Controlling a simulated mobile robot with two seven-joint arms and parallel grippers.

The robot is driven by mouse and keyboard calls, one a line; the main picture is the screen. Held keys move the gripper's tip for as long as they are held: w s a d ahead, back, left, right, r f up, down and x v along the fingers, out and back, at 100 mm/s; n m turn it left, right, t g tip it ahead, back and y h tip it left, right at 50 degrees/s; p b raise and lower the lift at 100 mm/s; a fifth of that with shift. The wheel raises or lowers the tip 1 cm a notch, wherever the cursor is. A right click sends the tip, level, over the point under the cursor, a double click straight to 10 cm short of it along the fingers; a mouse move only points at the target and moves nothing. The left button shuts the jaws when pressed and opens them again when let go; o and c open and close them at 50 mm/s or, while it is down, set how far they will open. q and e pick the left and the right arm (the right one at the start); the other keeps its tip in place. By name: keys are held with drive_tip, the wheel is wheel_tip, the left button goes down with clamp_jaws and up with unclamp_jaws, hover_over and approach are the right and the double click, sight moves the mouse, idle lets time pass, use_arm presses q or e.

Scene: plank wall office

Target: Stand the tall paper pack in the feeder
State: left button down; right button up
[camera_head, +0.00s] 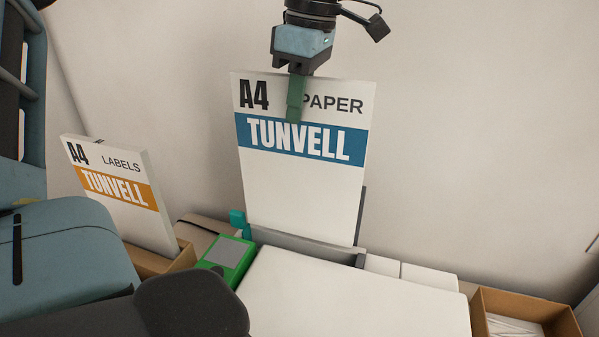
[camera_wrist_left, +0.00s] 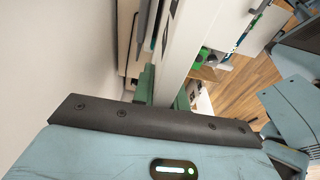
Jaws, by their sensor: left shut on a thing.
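The tall paper pack (camera_head: 303,185) is white with a blue TUNVELL band and "A4 PAPER" print. It is nearly upright, tilted slightly in the picture. My left gripper (camera_head: 296,98) is shut on its top edge, with a green finger over the front face. In the left wrist view the pack (camera_wrist_left: 190,45) is edge-on between the green fingers (camera_wrist_left: 164,92). The pack's lower edge is at the grey feeder (camera_head: 312,247), between its front lip and a grey back panel. I cannot tell whether the pack rests on the feeder's floor. My right gripper is not in view.
A white machine top (camera_head: 350,295) lies in front of the feeder, with a green-framed panel (camera_head: 228,256) at its left. An orange-banded labels pack (camera_head: 118,190) stands in a cardboard box at left. Another cardboard box (camera_head: 530,308) is at right. The wall is close behind.

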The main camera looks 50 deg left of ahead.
use_arm(q)
wheel_tip(320, 180, down, 12)
drive_tip(key=shift+b, duration=0.35)
idle(0.4)
drive_tip(key=c, duration=1.4)
unclamp_jaws()
drive_tip(key=shift+f, duration=0.1)
wheel_tip(320, 180, up, 12)
drive_tip(key=d, duration=0.1)
drive_tip(key=shift+w+d+p, duration=0.35)
drive_tip(key=shift+w, duration=0.1)
